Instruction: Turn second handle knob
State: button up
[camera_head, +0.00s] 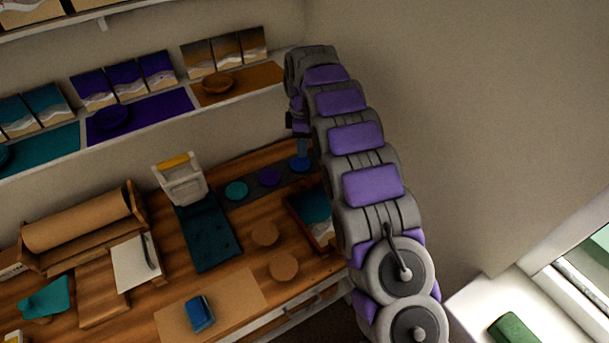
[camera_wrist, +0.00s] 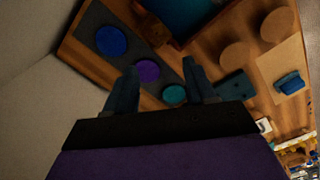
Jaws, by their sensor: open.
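A dark strip (camera_head: 253,184) on the wooden table carries three round discs: teal (camera_head: 236,190), purple (camera_head: 269,177) and blue (camera_head: 299,165). They also show in the wrist view as teal (camera_wrist: 174,95), purple (camera_wrist: 148,71) and blue (camera_wrist: 111,41). I cannot tell whether these are the handle knobs. My gripper (camera_wrist: 160,66) is open, with nothing seen between its fingers. The purple disc shows between the fingers in the wrist view, the blue disc beyond the left one. In the head view the gripper hangs over the strip's right end, mostly hidden by my arm.
A tray with a teal surface (camera_head: 311,205) lies beside my arm. Two round wooden discs (camera_head: 264,233) and a blue object (camera_head: 199,313) on a tan board stand nearer. A white stand with yellow top (camera_head: 179,177) is left of the strip. A shelf (camera_head: 140,124) runs behind.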

aim_at(302, 183)
notch_tip(302, 183, down, 18)
jog(key=b, duration=0.3)
jog(key=shift+w+r+b, duration=0.1)
jog(key=shift+r+b, duration=0.1)
jog(key=shift+b, duration=0.15)
grip_shut()
dwell(0.4)
